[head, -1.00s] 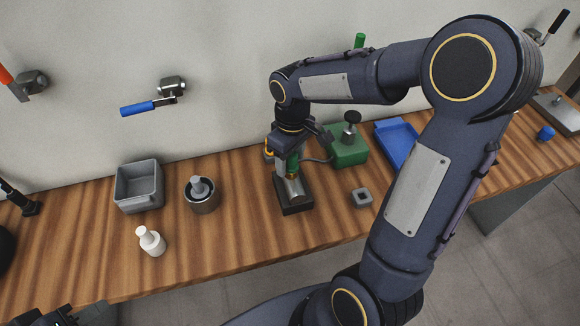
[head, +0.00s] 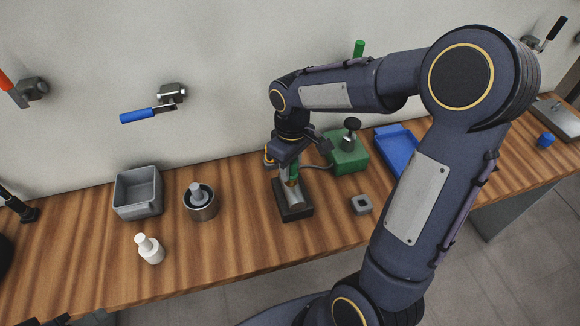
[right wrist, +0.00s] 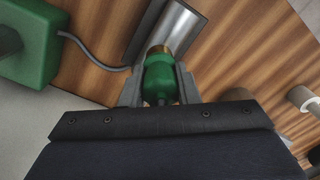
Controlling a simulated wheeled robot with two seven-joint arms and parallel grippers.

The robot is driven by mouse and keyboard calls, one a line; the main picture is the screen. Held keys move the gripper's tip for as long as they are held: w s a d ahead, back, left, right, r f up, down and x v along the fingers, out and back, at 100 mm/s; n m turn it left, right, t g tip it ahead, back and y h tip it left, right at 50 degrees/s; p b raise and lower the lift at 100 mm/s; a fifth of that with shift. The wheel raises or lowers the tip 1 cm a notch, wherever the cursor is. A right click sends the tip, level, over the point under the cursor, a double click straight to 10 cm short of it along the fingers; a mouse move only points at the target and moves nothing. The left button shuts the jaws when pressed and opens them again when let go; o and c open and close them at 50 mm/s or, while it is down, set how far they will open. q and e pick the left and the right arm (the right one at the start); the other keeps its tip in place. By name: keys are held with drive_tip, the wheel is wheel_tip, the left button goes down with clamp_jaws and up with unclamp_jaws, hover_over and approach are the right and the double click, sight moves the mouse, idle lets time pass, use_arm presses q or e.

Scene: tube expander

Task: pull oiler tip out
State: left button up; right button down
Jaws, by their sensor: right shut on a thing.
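My right gripper (head: 292,176) is over a silver cylinder (head: 296,196) on a dark block (head: 297,213). In the right wrist view, its two grey fingers (right wrist: 158,90) are shut on a green part with a brass end, the oiler tip (right wrist: 158,76). The brass end meets the near end of the silver cylinder (right wrist: 176,28). I cannot tell how deep it sits there. In the head view the green tip (head: 295,171) is partly hidden by the gripper. My left gripper cannot be made out.
A green box (head: 348,156) with a grey hose stands right of the block. A blue tray (head: 397,146) and a grey square ring (head: 361,205) are nearby. A grey bin (head: 138,192), a round pot (head: 201,206) and a white bottle (head: 150,249) stand left. Wood between is clear.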

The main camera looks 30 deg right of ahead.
drive_tip(key=shift+r+p, duration=0.6)
drive_tip(key=shift+r, duration=0.15)
drive_tip(key=shift+r+p, duration=3)
drive_tip(key=shift+r, duration=0.65)
